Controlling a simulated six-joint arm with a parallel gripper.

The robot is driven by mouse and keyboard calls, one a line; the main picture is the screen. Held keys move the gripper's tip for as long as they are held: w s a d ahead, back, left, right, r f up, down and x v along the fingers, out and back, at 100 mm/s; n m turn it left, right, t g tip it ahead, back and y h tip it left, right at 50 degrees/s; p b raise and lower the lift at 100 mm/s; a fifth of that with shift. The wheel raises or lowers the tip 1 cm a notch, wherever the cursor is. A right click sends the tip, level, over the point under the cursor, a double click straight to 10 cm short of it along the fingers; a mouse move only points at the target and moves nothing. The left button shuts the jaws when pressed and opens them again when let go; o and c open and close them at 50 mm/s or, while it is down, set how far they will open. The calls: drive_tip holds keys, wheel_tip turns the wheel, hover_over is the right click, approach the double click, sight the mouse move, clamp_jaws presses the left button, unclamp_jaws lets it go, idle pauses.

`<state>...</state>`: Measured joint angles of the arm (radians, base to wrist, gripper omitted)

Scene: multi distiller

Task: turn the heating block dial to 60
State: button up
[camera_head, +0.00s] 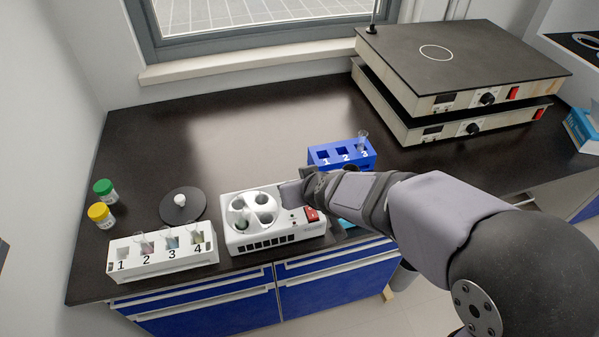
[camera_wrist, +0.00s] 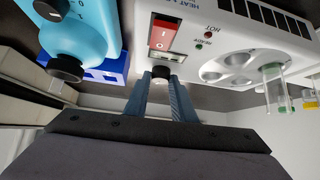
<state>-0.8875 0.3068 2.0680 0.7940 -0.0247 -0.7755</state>
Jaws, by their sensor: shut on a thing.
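The white heating block (camera_head: 275,236) stands near the front edge of the bench, with round wells on top and a red switch (camera_head: 311,214) at its right. In the wrist view the block (camera_wrist: 225,25) shows its red switch (camera_wrist: 163,33) and a small black dial (camera_wrist: 160,71) beside it. My gripper (camera_wrist: 161,82) is shut on the dial, one blue-grey finger on each side. The dial's scale and setting cannot be read. In the head view my gripper (camera_head: 296,193) is over the block's right side, and my arm hides the dial. A tube (camera_wrist: 273,85) stands in one well.
A white numbered rack (camera_head: 165,262) with tubes stands left of the block, near a black disc (camera_head: 190,207) and two capped jars (camera_head: 103,200). A blue rack (camera_head: 330,156) is behind my wrist. A teal device (camera_wrist: 85,35) is close beside the block. Stacked hotplates (camera_head: 460,70) stand back right.

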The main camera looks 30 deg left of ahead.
drive_tip(key=shift+s+a+r+m+t+h+p, duration=0.15)
drive_tip(key=shift+m+t+h+p, duration=0.55)
drive_tip(key=shift+p, duration=2.2)
drive_tip(key=shift+s+a+r+m+t+h+p, duration=0.2)
drive_tip(key=shift+m+p, duration=0.9)
drive_tip(key=shift+p, duration=1.8)
drive_tip(key=m+h+p, duration=0.1)
drive_tip(key=p, duration=0.2)
drive_tip(key=shift+w+f+p, duration=0.15)
drive_tip(key=shift+p, duration=0.15)
drive_tip(key=shift+f+m+t+h+p, duration=0.3)
drive_tip(key=shift+m+p, duration=0.1)
drive_tip(key=shift+p, duration=0.15)
drive_tip(key=o, duration=0.8)
drive_tip(key=shift+d+r, duration=0.1)
drive_tip(key=shift+b+v, duration=0.3)
drive_tip(key=shift+v, duration=3.35)
